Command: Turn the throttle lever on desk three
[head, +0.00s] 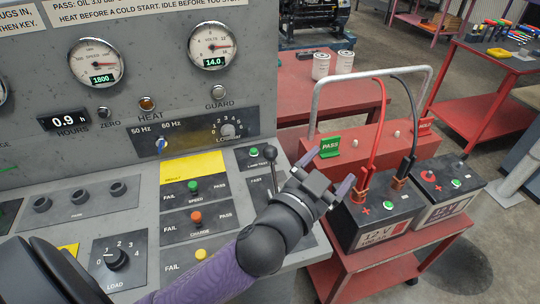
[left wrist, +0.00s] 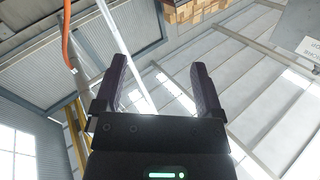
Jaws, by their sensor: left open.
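A lever with a black ball knob (head: 270,154) stands upright on the sloped grey control desk (head: 140,225), at its right side; it looks like the throttle lever. Its lower part is partly hidden by my left gripper. My left gripper (head: 328,172) is open and empty, just to the right of the lever, with its fingers pointing right and away from it. In the left wrist view the two dark fingers (left wrist: 158,66) are spread, with only roof and walls beyond them. My right gripper is not in view.
A red bench with a 12 V battery (head: 375,217), red and black clamps and a grey tubular handle (head: 372,85) stands close right of my gripper. Gauges and a load knob (head: 116,258) are on the panel.

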